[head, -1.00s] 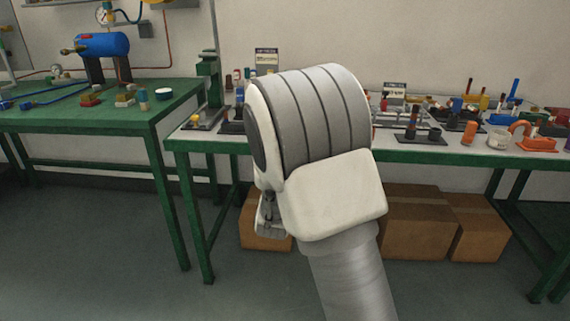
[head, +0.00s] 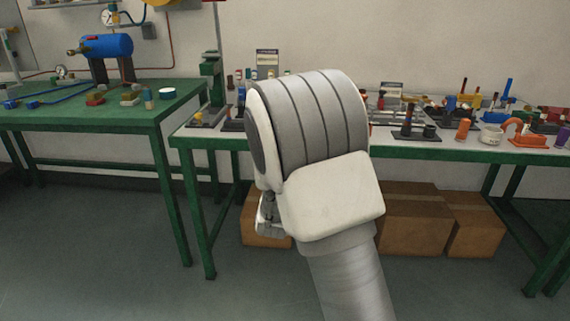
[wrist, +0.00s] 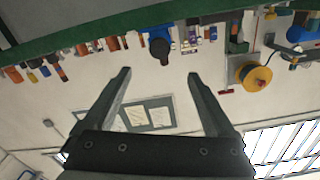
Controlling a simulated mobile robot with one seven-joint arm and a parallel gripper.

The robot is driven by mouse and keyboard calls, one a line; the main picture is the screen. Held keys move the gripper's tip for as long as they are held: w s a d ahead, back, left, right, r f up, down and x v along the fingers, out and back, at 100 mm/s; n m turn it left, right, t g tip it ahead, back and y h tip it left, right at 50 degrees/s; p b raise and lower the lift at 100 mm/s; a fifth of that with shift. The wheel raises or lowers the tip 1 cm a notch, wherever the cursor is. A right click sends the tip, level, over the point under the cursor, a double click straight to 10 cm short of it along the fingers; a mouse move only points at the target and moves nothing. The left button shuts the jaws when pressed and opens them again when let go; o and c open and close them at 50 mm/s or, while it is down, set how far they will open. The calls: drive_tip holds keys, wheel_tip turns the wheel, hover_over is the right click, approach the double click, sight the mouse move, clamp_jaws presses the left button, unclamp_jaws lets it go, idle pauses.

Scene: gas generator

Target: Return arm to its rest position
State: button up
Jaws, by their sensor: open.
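My arm (head: 315,130), with a grey ribbed joint and white link, stands folded in the middle of the head view, in front of the long bench. My gripper (wrist: 158,76) shows in the wrist view with its two dark fingers spread apart and nothing between them. The fingers point toward a pale wall, with a framed sheet (wrist: 148,116) behind them. The wrist picture appears upside down, with the bench edge along the top. In the head view I cannot make out the fingertips.
A long green-framed bench (head: 450,154) holds many small parts and stands beyond my arm. A green table (head: 90,116) with a blue tank (head: 107,46) is at left. Cardboard boxes (head: 415,226) sit under the bench. The floor (head: 90,260) at front left is clear.

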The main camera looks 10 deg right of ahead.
drive_tip(key=s+a+r+n+g+y, duration=0.2)
drive_tip(key=s+r+g+y, duration=0.1)
drive_tip(key=s, duration=0.4)
drive_tip(key=s+a+r+n+g+y, duration=0.1)
drive_tip(key=s+r+n+g+y, duration=0.15)
drive_tip(key=s, duration=0.45)
drive_tip(key=s+d+f+n+g, duration=0.1)
drive_tip(key=s+g, duration=0.2)
drive_tip(key=s, duration=1)
drive_tip(key=s+d+n+g, duration=0.1)
drive_tip(key=s+n+g, duration=0.15)
drive_tip(key=s, duration=0.95)
wheel_tip(320, 180, up, 28)
drive_tip(key=m+p, duration=0.1)
drive_tip(key=p, duration=2.7)
drive_tip(key=shift+a+g+p, duration=0.3)
